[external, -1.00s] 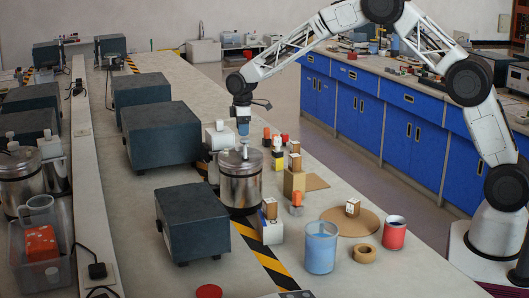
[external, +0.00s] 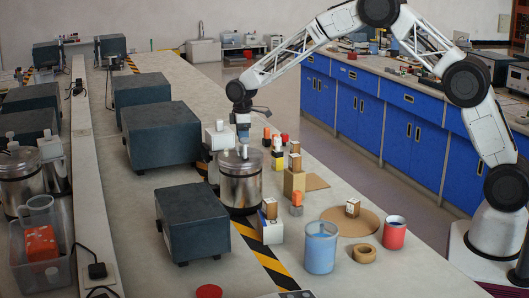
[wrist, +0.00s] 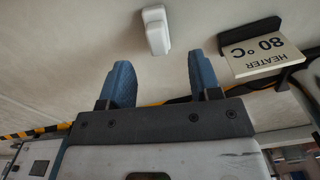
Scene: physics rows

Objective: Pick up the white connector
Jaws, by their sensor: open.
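The white connector (wrist: 156,30) is a small rounded white block on a pale beige surface at the top middle of the wrist view. I cannot pick it out surely in the external view. My gripper (wrist: 163,80) shows its two blue fingers spread apart, with nothing between them. The connector is beyond the fingertips, between their lines and apart from both. In the external view my gripper (external: 243,132) points down just above and behind the metal canister.
A sign reading "HEATER 80 °C" (wrist: 262,57) is right of the fingers in the wrist view. The lidded metal canister (external: 240,182), dark boxes (external: 160,133), small blocks (external: 294,180) and a blue beaker (external: 320,248) crowd the bench. A brown disc (external: 350,222) lies at right.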

